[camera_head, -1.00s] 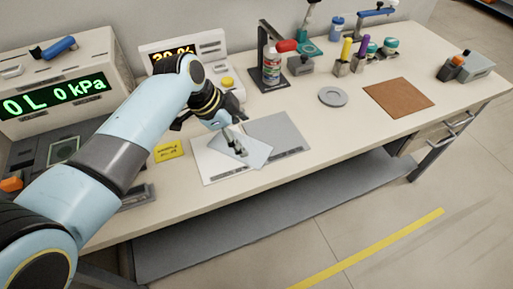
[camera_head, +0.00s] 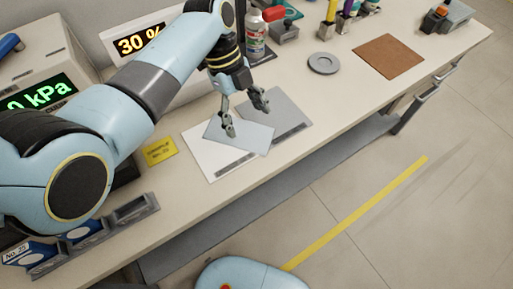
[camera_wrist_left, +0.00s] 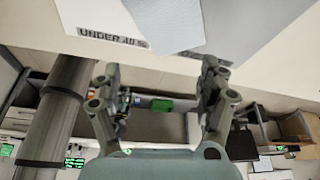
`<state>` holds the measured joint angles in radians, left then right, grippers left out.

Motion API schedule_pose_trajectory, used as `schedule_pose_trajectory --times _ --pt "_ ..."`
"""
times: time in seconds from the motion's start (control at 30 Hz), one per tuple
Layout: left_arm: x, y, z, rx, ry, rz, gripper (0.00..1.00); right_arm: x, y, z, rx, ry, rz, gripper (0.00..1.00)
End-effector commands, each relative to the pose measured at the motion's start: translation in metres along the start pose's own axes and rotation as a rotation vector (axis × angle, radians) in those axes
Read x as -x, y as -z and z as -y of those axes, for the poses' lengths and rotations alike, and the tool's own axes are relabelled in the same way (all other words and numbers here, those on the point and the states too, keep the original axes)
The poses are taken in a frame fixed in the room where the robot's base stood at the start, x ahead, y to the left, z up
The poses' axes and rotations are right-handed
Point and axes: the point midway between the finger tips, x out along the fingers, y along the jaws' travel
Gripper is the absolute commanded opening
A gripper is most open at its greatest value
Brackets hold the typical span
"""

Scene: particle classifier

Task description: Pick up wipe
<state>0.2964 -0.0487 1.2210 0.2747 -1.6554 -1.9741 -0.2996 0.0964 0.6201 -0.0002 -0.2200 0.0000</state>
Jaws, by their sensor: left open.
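The wipe, a thin pale blue sheet (camera_head: 243,138), lies across the inner edges of a white mat (camera_head: 203,158) and a grey mat (camera_head: 286,112). My left gripper (camera_head: 246,113) is open above the wipe, its two fingers spread, with nothing visible between them. The fingers hide part of the wipe's far side. In the left wrist view my open left gripper (camera_wrist_left: 158,82) frames empty space, and the pale wipe (camera_wrist_left: 165,25) shows near the top, beside a label reading "UNDER 40 %". My right gripper is not in view.
A yellow card (camera_head: 160,150) lies left of the white mat. A spray can (camera_head: 254,34) stands behind the gripper. A grey disc (camera_head: 324,64) and a brown mat (camera_head: 389,56) lie to the right. The table's front edge is close to the mats.

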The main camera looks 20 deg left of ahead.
Motion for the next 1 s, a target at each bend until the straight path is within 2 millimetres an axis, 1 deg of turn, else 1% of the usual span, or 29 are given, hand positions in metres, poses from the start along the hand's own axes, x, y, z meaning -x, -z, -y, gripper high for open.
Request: schedule_pose_trajectory --times 0.03,0.13,0.23,0.4,0.53,0.8,1.0 --pt "-0.015 -0.002 0.000 0.000 0.000 -0.002 0.77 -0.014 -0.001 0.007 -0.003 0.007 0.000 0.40" --pt "-0.032 -0.002 -0.001 0.000 -0.001 -0.001 0.77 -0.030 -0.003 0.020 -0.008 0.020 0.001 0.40" --pt "-0.049 -0.002 -0.001 0.000 -0.001 -0.002 0.77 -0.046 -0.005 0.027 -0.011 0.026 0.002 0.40" --pt "-0.065 -0.001 -0.001 0.001 -0.002 -0.002 0.77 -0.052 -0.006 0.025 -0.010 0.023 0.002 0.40" --pt "-0.071 0.000 0.000 0.000 0.000 0.000 0.77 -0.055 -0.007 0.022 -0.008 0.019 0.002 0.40" --pt "-0.070 0.000 0.000 0.000 0.000 0.000 0.77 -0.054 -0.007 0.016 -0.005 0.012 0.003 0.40" --pt "-0.073 0.000 0.000 0.001 0.000 0.000 0.77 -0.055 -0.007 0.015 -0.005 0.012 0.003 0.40"
